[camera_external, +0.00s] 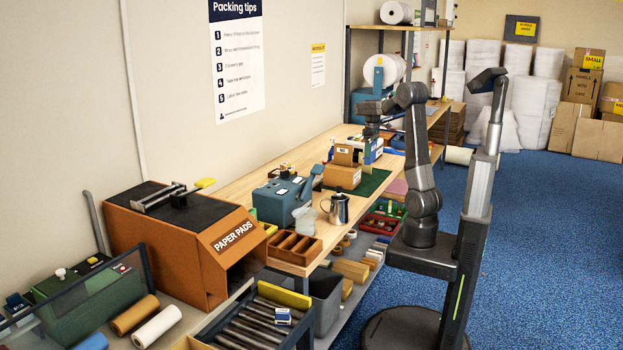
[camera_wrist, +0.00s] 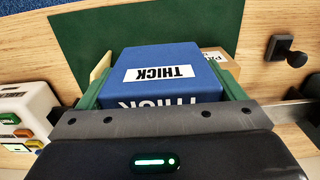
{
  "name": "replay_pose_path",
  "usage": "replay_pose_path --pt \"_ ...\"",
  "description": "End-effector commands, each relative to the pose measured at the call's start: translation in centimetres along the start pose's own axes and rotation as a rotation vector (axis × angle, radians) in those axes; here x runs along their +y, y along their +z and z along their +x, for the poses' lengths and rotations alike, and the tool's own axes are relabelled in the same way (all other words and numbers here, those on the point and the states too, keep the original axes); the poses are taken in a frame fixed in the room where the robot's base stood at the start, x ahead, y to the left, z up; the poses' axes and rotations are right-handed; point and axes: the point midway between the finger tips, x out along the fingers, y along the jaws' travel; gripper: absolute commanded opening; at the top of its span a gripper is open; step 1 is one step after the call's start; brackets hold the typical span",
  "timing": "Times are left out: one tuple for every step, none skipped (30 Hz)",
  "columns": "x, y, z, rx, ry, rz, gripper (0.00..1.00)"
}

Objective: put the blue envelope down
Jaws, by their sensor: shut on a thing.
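The blue envelope (camera_wrist: 160,57) is a thick blue block with a white label reading THICK, upside down in the wrist view. My gripper (camera_wrist: 165,82) is shut on it, with one finger along each side. In the external view the blue envelope (camera_external: 378,149) shows small below my gripper (camera_external: 371,133), at the bench behind the cardboard boxes. The dark green mat (camera_wrist: 75,30) lies beyond and under it in the wrist view. I cannot tell whether the envelope touches the surface.
A cardboard box (camera_wrist: 222,62) is close to the right of the envelope in the wrist view. A black knob (camera_wrist: 285,50) stands further right, and a white device with coloured buttons (camera_wrist: 25,110) is at the left. Stacked small boxes (camera_external: 342,176) stand on the bench.

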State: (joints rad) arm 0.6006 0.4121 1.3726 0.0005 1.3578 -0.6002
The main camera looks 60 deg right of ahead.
Motion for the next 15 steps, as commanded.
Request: replay_pose_path --pt "0.0 0.0 0.8 -0.001 -0.001 0.000 0.63" --pt "0.0 0.0 1.2 -0.001 -0.001 0.000 0.63" --pt "0.0 0.0 1.9 -0.002 -0.001 0.000 0.63" --pt "0.0 0.0 2.5 -0.003 -0.002 0.000 0.63" --pt "0.0 0.0 3.2 -0.002 -0.002 0.000 0.63" --pt "-0.1 0.1 4.0 -0.004 -0.002 0.000 0.63" --pt "0.0 0.0 4.6 -0.002 -0.001 0.000 0.63" --pt "0.0 0.0 5.1 -0.002 -0.001 0.000 0.63" --pt "0.0 0.0 5.8 -0.002 -0.001 0.000 0.63" --pt "-0.1 0.0 6.2 -0.003 -0.002 0.000 0.63" --pt "0.0 0.0 6.6 -0.001 -0.001 0.000 0.63" --pt "0.0 0.0 6.9 -0.001 0.000 0.000 0.63" --pt "0.0 0.0 7.1 0.000 0.000 0.000 0.63" --pt "0.0 0.0 7.3 0.000 0.000 0.000 0.63" --pt "0.0 0.0 7.6 0.001 0.001 0.000 0.63"
